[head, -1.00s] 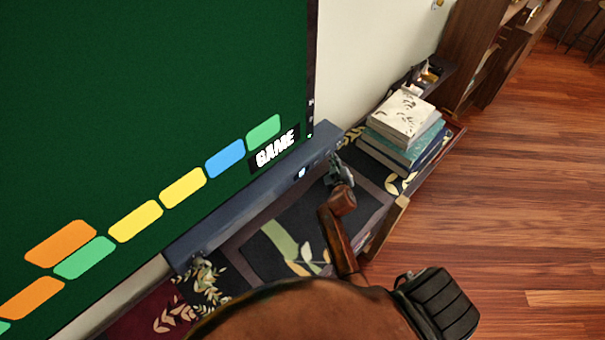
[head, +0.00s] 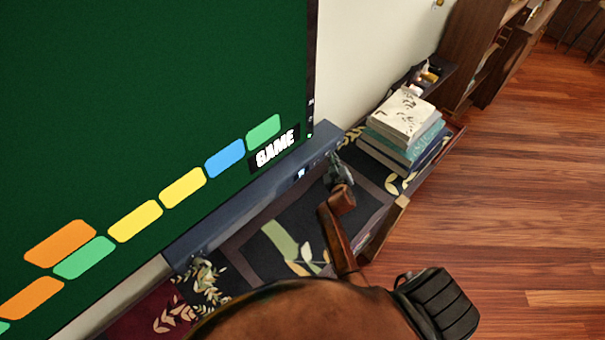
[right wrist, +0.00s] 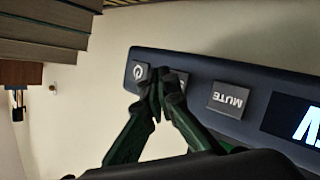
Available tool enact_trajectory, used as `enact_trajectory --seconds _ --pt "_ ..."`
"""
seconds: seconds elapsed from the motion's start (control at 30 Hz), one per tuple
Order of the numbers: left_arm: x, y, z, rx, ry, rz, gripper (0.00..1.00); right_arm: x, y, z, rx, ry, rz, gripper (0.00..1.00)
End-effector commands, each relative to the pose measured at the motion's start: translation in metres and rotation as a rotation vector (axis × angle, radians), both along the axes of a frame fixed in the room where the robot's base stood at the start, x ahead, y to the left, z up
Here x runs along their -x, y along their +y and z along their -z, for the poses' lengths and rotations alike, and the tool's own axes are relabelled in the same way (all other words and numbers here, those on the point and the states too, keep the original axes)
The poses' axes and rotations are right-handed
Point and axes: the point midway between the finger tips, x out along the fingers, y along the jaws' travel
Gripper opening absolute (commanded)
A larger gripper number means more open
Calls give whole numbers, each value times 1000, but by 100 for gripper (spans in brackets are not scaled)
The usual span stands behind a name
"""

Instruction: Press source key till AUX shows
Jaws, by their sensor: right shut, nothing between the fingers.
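The blue-grey bar (head: 235,215) runs under the large green screen (head: 150,100), which shows the word GAME. My right gripper (head: 335,167) is at the bar's right end, its fingers shut and empty. In the right wrist view, the shut fingertips (right wrist: 157,92) lie over a key (right wrist: 181,80) between the power key (right wrist: 140,73) and the MUTE key (right wrist: 229,98). They hide most of that key and its label; I cannot tell whether they touch it. My left gripper is not in view.
A stack of books (head: 403,135) stands on the low cabinet just right of the bar. A dark leaf-patterned surface (head: 285,245) lies in front of the bar. Open wooden floor (head: 500,220) is at the right.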

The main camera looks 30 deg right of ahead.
Motion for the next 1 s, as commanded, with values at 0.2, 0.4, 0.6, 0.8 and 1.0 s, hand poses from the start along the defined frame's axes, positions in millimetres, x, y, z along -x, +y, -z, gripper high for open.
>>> enact_trajectory --seconds 0.2,0.4,0.6,0.8,1.0 --pt "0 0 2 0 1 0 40 -5 2 1 -1 0 1 0" --pt "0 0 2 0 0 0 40 -4 1 0 0 1 0 0" --pt "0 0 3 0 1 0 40 -6 2 0 -1 0 1 0" --pt "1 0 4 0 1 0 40 -8 2 1 -1 0 1 0" --pt "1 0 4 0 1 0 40 -9 3 1 -1 0 1 0"
